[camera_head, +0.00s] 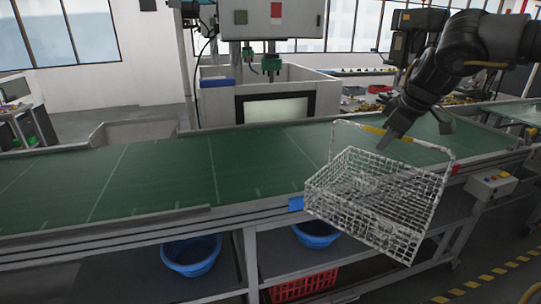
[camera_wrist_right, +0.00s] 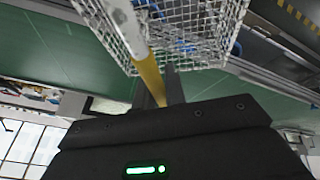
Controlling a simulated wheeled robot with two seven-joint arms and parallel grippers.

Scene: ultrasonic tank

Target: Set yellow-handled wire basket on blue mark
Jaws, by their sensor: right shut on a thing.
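The wire basket (camera_head: 372,195) hangs tilted from its yellow handle (camera_head: 373,130) in the head view, in front of and over the near edge of the green conveyor. My right gripper (camera_head: 388,140) is shut on the yellow handle. The right wrist view shows the yellow grip (camera_wrist_right: 151,80) between the fingers (camera_wrist_right: 160,88), with the wire mesh (camera_wrist_right: 195,25) beyond. The basket looks empty. The blue mark (camera_head: 296,203) is on the conveyor's near edge, just left of the basket's left side. My left gripper is not in view.
The green conveyor belt (camera_head: 200,170) is clear left of the basket. A red mark (camera_head: 456,168) and a control box (camera_head: 491,184) sit along the near edge at right. Blue basins (camera_head: 191,254) and a red crate (camera_head: 304,285) are below. A tank machine (camera_head: 270,95) stands behind.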

